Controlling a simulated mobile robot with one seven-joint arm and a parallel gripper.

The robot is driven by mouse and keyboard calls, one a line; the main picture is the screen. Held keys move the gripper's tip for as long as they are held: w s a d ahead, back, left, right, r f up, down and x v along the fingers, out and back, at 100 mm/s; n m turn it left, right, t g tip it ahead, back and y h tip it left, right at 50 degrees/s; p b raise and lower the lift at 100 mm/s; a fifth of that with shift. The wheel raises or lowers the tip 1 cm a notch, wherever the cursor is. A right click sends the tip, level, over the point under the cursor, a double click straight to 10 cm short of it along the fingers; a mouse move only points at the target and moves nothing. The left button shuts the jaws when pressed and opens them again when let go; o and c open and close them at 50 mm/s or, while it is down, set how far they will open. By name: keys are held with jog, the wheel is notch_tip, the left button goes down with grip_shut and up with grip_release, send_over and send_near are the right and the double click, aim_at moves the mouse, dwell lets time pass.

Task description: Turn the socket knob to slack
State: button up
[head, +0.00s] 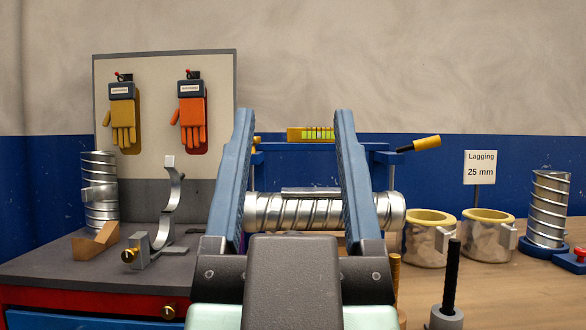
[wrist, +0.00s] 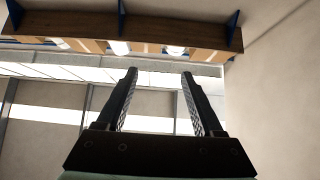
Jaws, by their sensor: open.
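My gripper (head: 294,116) is raised in front of the head camera with its two blue fingers wide apart and nothing between them. In the wrist view my gripper (wrist: 160,75) points at a far wall and shelf, away from the bench items. A brass knob (head: 129,255) sits on the front of a small grey socket block (head: 158,257), left of my gripper and apart from it. A curved grey metal bracket (head: 172,205) stands at this block. Whether the knob is tight or slack cannot be told.
A spiral duct (head: 325,211) lies level behind my fingers, beneath a blue frame (head: 380,154) with a yellow-ended handle (head: 426,143). A wooden V-block (head: 95,241) and upright duct (head: 99,199) stand left. Lagging rings (head: 430,243) and a dark peg (head: 451,275) stand right.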

jog(key=shift+s+r, duration=0.15)
dwell(0.4)
jog(key=w+a+f+m+g+y+p, duration=0.4)
jog(key=w+a+f+m+y+p, duration=0.4)
jog(key=m+p, duration=0.7)
jog(key=s+d+f+m+g+h+p, duration=0.1)
jog(key=s+f+m+g+h+p, duration=0.25)
jog(key=f+m+p, duration=0.45)
jog(key=s+d+f+m+g+h+p, duration=0.25)
jog(key=f+m+h+p, duration=0.2)
jog(key=f+m, duration=0.75)
jog(key=shift+t, duration=0.5)
jog(key=w, duration=0.4)
jog(key=w+p, duration=0.1)
jog(key=w, duration=0.3)
jog(key=w+a, duration=0.1)
jog(key=w, duration=0.3)
jog(key=shift+r, duration=0.2)
grip_shut()
